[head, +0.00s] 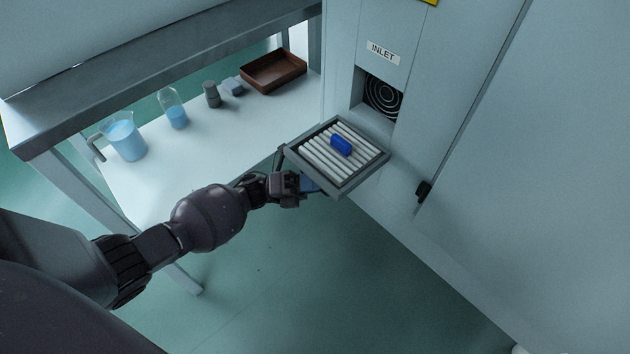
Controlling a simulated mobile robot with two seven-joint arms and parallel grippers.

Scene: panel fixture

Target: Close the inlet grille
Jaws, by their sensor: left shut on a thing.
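The inlet grille (312,167) is a grey square frame with white slats and a blue block (341,145) near its middle. It stands open, folded down and out from the cabinet below the inlet opening (383,97), where dark fan rings show. An "INLET" label (383,51) sits above the opening. My left gripper (312,184) is at the grille's near left edge and is shut on it. Its fingertips are partly hidden by the frame. My right gripper is not in view.
A white bench (165,185) at the left holds a beaker (126,141), a bottle (174,115), a grey jar (212,96) and a brown tray (273,71). A dark latch (423,191) sits on the cabinet, right of the grille. The floor below is clear.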

